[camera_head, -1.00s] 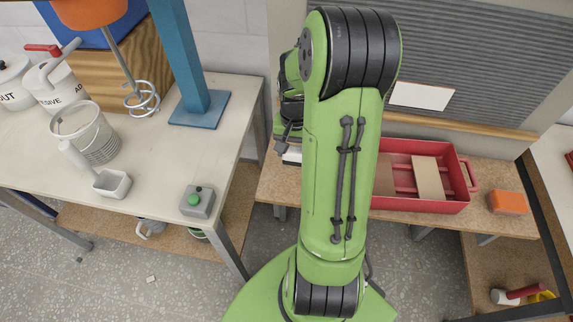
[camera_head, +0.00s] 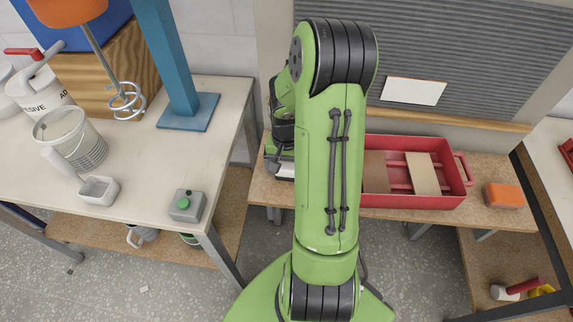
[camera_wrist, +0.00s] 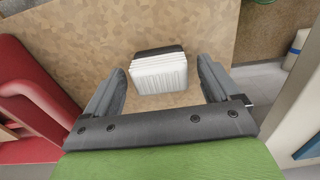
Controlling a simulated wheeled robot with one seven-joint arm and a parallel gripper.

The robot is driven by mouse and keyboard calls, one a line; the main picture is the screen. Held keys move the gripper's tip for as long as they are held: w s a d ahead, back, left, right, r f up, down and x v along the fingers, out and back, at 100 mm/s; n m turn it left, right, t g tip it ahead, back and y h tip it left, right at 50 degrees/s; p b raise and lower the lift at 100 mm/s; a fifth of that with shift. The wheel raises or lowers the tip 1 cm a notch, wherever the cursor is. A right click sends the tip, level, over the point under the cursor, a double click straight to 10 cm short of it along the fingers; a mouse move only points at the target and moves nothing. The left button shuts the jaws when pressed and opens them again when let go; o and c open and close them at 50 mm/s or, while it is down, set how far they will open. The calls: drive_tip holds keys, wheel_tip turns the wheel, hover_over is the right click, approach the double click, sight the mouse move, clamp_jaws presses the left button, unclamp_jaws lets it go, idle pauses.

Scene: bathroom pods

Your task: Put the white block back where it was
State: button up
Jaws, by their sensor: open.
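The white block (camera_wrist: 160,72) shows in the wrist view, with a ribbed near side and a dark part along its far edge. It rests on the speckled brown bench top. My gripper (camera_wrist: 163,82) is open, with one finger to the left of the block and one to the right. Clear gaps show between the fingers and the block, and I cannot tell the height of the fingertips over the bench. In the head view a white patch, likely the block (camera_head: 285,170), shows beside my arm, which hides much of that area.
A red tray (camera_head: 400,202) with brown boards stands on the bench right of my arm. An orange block (camera_head: 504,195) lies farther right. At the left, a pale table (camera_head: 140,165) holds a grey button box (camera_head: 187,205), a bucket (camera_head: 72,140) and a blue post (camera_head: 175,70).

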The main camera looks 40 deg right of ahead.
sight(286, 167)
wheel_tip(286, 167, up, 12)
drive_tip(key=p, duration=0.4)
drive_tip(key=s+a+r+n+t+h, duration=0.2)
drive_tip(key=a+r+n, duration=0.3)
drive_tip(key=a+r, duration=0.6)
drive_tip(key=s+a+r+n+t+y, duration=0.2)
drive_tip(key=s+a+n, duration=0.3)
drive_tip(key=s+a, duration=0.4)
drive_tip(key=shift+r+t, duration=0.15)
drive_tip(key=shift+t, duration=0.65)
